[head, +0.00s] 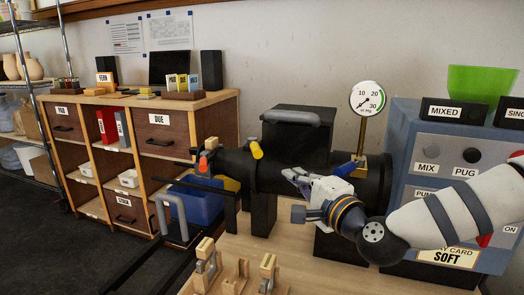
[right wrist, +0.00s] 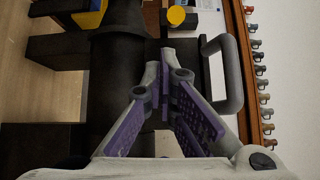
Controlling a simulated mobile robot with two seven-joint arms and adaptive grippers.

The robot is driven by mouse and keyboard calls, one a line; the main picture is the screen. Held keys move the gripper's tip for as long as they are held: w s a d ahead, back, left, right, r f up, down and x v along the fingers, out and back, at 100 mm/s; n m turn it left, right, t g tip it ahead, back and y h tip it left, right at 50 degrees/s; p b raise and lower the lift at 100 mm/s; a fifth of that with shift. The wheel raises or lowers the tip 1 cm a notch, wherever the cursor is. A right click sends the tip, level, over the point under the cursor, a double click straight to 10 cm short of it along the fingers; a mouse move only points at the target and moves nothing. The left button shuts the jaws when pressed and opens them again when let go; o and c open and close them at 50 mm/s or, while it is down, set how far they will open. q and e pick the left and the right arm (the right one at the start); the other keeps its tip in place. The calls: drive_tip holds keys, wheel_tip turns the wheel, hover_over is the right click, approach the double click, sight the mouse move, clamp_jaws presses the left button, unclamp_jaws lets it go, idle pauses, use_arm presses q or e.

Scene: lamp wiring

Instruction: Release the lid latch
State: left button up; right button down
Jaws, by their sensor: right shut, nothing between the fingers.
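The dark machine has a horizontal barrel (head: 233,168) and a black boxy lid (head: 298,150) with a grey handle (head: 292,117) on top. A yellow round-ended knob (head: 256,150) sits at the lid's left edge and may be the latch; I cannot tell for sure. In the right wrist view the yellow knob (right wrist: 177,17) lies beyond the fingertips, and the grey handle (right wrist: 236,75) is to the right. My right gripper (head: 287,173) is in front of the lid and barrel, its purple-padded fingers (right wrist: 165,65) closed together and empty, apart from the knob. My left gripper is not in view.
A pressure gauge (head: 368,99) stands on a brass post right of the lid. A blue-grey control cabinet (head: 402,150) stands at the right behind my arm. Wooden fixtures (head: 207,262) stand on the table in front. A wooden cabinet (head: 222,115) is at the left.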

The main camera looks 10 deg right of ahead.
sight(254, 148)
drive_tip(key=shift+w+d+r+t, duration=0.2)
drive_tip(key=shift+r+t, duration=0.1)
drive_tip(key=shift+r, duration=0.45)
